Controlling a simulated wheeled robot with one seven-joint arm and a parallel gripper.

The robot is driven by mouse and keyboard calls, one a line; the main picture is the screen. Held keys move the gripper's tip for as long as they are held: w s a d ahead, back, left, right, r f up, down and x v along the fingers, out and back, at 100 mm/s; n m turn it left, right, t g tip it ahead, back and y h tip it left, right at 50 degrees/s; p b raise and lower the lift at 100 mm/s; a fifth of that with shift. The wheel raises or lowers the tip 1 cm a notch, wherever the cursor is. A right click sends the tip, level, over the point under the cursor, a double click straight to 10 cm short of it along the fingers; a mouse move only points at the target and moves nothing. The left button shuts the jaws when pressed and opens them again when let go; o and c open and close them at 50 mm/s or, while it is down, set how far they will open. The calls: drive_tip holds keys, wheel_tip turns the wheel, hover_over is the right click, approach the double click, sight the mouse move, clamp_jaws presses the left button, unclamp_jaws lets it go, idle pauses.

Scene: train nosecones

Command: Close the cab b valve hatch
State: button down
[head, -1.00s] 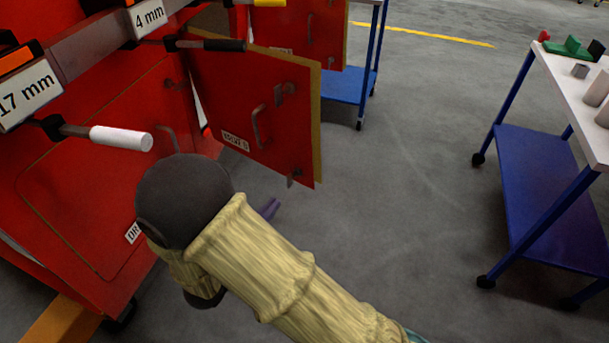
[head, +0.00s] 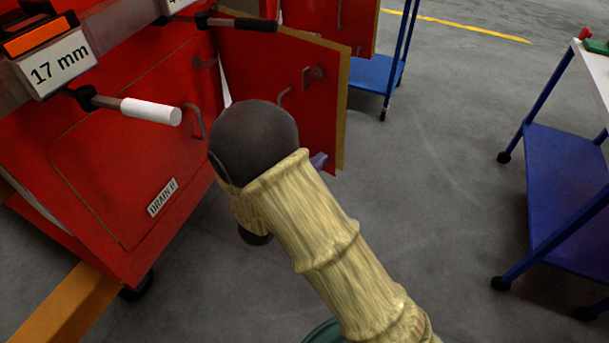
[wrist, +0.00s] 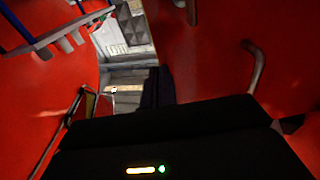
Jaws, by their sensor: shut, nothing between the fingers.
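The open hatch door (head: 300,62) stands swung out from the red nosecone, at upper middle in the head view. It is a red panel with a yellowish edge, a bent handle (head: 285,97) and a latch (head: 313,75). My arm hides its lower left part, label included. My gripper's purplish fingertip (head: 318,160) shows beside the door's lower part; whether it touches cannot be told. In the wrist view, my dark fingers (wrist: 159,86) are together and empty, between red surfaces on both sides, with a grey handle (wrist: 254,64) on the right one.
A shut hatch labelled DRAIN B (head: 162,197) lies left of my arm. A white-gripped tool (head: 150,111) and a black-gripped tool (head: 240,23) stick out from the rack above. A blue trolley (head: 565,185) stands at right. Grey floor between is clear.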

sight(335, 145)
drive_tip(key=x, duration=0.4)
drive_tip(key=shift+w, duration=0.1)
idle(0.3)
